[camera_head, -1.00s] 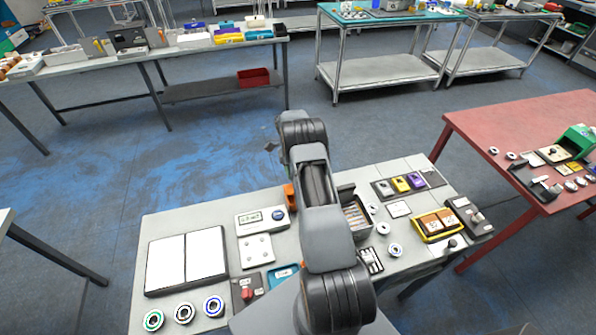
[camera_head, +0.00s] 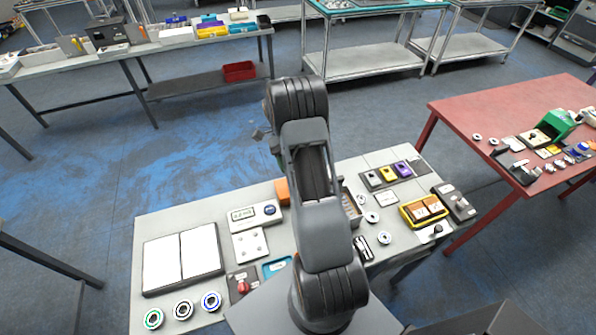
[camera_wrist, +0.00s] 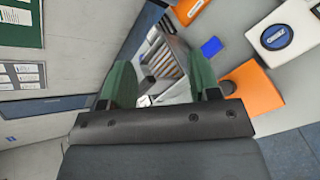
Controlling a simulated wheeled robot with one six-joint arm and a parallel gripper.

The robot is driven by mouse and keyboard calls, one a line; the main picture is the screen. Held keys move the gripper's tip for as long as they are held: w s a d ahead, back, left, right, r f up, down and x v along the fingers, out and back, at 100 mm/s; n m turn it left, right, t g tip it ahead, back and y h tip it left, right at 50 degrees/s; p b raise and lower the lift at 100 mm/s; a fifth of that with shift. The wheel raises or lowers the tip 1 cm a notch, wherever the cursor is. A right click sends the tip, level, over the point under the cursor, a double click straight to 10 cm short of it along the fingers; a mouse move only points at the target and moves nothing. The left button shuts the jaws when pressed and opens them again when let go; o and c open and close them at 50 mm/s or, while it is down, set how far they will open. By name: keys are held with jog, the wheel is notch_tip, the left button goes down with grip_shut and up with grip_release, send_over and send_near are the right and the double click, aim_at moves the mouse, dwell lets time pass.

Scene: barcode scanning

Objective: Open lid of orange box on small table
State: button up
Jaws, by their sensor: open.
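An orange box (camera_head: 283,191) stands at the far edge of the small table (camera_head: 190,215), partly hidden behind my arm. In the wrist view an orange block with a dark round part (camera_wrist: 255,88) lies to the right of my gripper, and another orange patch (camera_wrist: 187,10) shows at the top. I cannot tell which is the box or how its lid sits. My gripper (camera_wrist: 162,85) is open, its green fingers apart. A grey tray with slots (camera_wrist: 165,62) shows beyond and between them. No contact is visible. In the head view my gripper is hidden behind the arm.
A white double panel (camera_head: 183,259) and several rings lie farther left. A yellow-rimmed tray (camera_head: 424,210) is at the right. A red table (camera_head: 480,110) stands beyond. Open floor lies behind.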

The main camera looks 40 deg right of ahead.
jog(key=s+a+r, duration=0.2)
jog(key=s, duration=0.3)
jog(key=shift+s+a+r, duration=0.25)
jog(key=shift+s+r, duration=0.15)
dwell(0.3)
